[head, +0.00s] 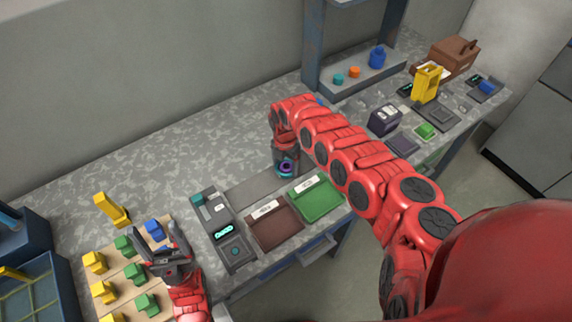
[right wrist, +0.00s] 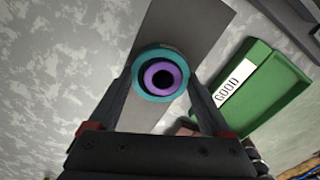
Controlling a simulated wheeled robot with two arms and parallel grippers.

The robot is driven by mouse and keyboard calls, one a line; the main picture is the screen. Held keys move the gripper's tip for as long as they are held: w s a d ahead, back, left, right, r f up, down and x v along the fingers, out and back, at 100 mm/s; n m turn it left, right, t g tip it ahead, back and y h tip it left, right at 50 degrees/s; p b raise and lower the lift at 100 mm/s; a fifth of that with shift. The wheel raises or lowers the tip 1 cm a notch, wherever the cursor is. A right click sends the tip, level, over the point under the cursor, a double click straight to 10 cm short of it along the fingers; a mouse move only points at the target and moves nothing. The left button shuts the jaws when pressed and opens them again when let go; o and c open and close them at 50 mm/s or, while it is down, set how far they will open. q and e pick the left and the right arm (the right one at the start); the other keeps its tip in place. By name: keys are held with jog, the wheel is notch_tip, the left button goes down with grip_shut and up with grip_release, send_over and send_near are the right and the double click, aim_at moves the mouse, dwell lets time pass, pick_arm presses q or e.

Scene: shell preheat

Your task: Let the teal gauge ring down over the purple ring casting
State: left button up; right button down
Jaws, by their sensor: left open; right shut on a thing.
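My right gripper (right wrist: 160,76) is shut on the teal gauge ring (right wrist: 140,75), with one finger on each side of it. The purple ring casting (right wrist: 182,80) shows inside the teal ring's opening, slightly right of its centre. I cannot tell whether the teal ring is above it or around it. In the head view my right gripper (head: 286,158) points down at the grey strip (head: 247,187), with the rings small at its tips. My left gripper (head: 163,240) is open and empty, above the board of blocks at the lower left.
A green tray (head: 322,203) labelled GOOD and a brown tray (head: 275,232) lie in front of the strip. A grey device with a lit display (head: 223,229) stands left of them. A wooden board (head: 121,283) carries several coloured blocks. The table behind the strip is clear.

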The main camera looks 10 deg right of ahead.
jog(key=shift+d, duration=0.15)
grip_release()
notch_tip(320, 180, up, 17)
jog(key=p, duration=1.2)
jog(key=shift+r+p, duration=0.2)
jog(key=shift+p, duration=0.1)
